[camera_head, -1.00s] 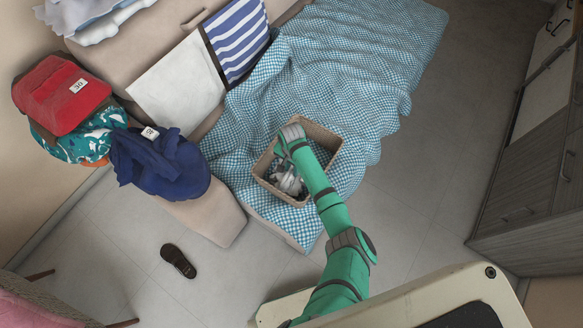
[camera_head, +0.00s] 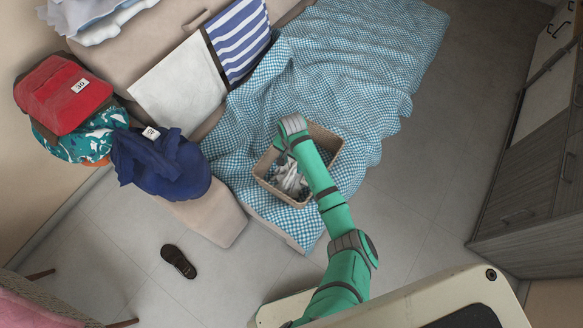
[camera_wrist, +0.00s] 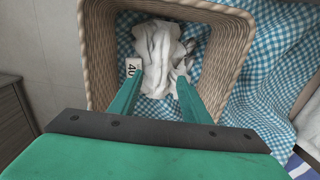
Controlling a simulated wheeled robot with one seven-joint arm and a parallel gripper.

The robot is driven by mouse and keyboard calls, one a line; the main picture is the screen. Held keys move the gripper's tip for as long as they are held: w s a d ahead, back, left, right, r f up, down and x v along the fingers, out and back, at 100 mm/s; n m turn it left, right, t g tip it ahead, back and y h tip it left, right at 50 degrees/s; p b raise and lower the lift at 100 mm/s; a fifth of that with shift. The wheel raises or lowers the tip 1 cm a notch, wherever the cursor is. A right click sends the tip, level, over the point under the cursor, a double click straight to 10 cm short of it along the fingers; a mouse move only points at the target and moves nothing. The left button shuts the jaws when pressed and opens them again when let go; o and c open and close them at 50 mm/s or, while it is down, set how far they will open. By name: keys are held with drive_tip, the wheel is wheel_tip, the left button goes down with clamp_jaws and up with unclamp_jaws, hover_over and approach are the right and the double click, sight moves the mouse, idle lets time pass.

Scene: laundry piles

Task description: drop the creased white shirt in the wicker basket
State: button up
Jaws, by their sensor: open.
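The creased white shirt (camera_wrist: 157,45) lies crumpled inside the wicker basket (camera_wrist: 98,60). In the head view, part of the shirt (camera_head: 291,181) shows inside the basket (camera_head: 325,137), and my arm hides the rest. The wrist view shows a tag reading 40 (camera_wrist: 132,68) beside the shirt. My gripper (camera_wrist: 156,88) is over the basket with its two green fingers apart. The shirt shows beyond the fingertips; I cannot tell whether they touch it. In the head view my wrist hides the fingers.
The basket is on a blue checked blanket (camera_head: 335,70) over a couch. A blue garment pile (camera_head: 160,165) and a red garment (camera_head: 62,95) with a tag lie to the left. A dark shoe (camera_head: 178,261) is on the floor. Grey cabinets (camera_head: 530,180) stand at the right.

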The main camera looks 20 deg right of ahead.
wheel_tip(320, 180, up, 7)
drive_tip(key=w+a+n+t+y, duration=0.1)
drive_tip(key=w+a+t+y, duration=0.1)
drive_tip(key=a, duration=0.8)
drive_tip(key=w+a+n+t+y, duration=0.1)
drive_tip(key=w+a+t, duration=0.15)
drive_tip(key=a, duration=0.75)
drive_tip(key=s+a+t+y, duration=0.1)
drive_tip(key=s+a+t, duration=0.5)
drive_tip(key=a, duration=0.4)
drive_tip(key=s+d+r+n+t+h, duration=0.1)
drive_tip(key=s+d+r+h, duration=0.15)
drive_tip(key=s, duration=0.75)
drive_tip(key=s+d+r+n+t+h, duration=0.1)
drive_tip(key=s+d+r, duration=0.25)
drive_tip(key=s, duration=0.65)
drive_tip(key=s+d+r+n+t, duration=0.3)
drive_tip(key=s+d+r+n, duration=0.3)
drive_tip(key=s+d+r, duration=0.3)
drive_tip(key=s+r, duration=0.2)
drive_tip(key=s, duration=0.1)
drive_tip(key=shift+s+r, duration=0.25)
drive_tip(key=shift+r, duration=0.05)
